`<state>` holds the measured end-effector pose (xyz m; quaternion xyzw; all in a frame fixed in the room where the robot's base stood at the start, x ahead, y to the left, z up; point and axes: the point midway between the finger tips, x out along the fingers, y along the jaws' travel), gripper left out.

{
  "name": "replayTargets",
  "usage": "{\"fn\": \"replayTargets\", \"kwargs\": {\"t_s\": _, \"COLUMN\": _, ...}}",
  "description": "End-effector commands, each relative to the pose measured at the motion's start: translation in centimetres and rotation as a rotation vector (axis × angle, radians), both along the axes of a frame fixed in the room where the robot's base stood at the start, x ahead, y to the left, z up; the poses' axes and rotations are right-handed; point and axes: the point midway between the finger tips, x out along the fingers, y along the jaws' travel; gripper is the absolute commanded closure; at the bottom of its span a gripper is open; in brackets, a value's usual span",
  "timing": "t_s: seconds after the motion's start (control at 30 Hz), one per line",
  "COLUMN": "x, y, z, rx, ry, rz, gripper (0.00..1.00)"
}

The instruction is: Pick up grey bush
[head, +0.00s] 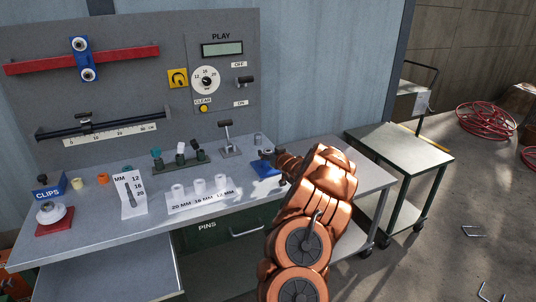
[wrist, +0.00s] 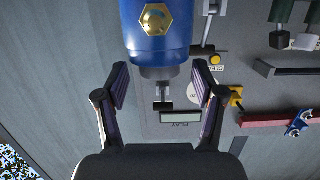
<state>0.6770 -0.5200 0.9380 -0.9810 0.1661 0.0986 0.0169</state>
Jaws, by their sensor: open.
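In the head view my copper arm reaches over the bench's right end and mostly hides the gripper. In the wrist view a blue cylinder with a gold hexagon (wrist: 155,30) fills the top middle, in line with the gap between the fingers. I cannot tell whether it touches them. I cannot make out the grey bush in the wrist view.
A blue piece (head: 265,169) lies on the bench below my gripper. White bushes (head: 199,186) stand on a label strip; a yellow bush (head: 77,184) and orange bush (head: 103,179) stand left. The control panel (head: 221,70) rises behind. A side table (head: 405,147) stands at right.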

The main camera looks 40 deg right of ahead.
Motion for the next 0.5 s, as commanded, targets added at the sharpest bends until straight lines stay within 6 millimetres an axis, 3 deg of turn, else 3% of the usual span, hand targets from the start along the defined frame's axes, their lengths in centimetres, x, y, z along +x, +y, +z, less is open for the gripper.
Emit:
{"fn": "replayTargets", "kwargs": {"t_s": 0.1, "x": -0.02, "y": -0.01, "z": 0.01, "rx": 0.0, "ry": 0.0, "rz": 0.0, "gripper": 0.34}}
{"fn": "replayTargets", "kwargs": {"t_s": 0.5, "x": -0.05, "y": -0.04, "z": 0.03, "rx": 0.0, "ry": 0.0, "rz": -0.001, "gripper": 0.75}}
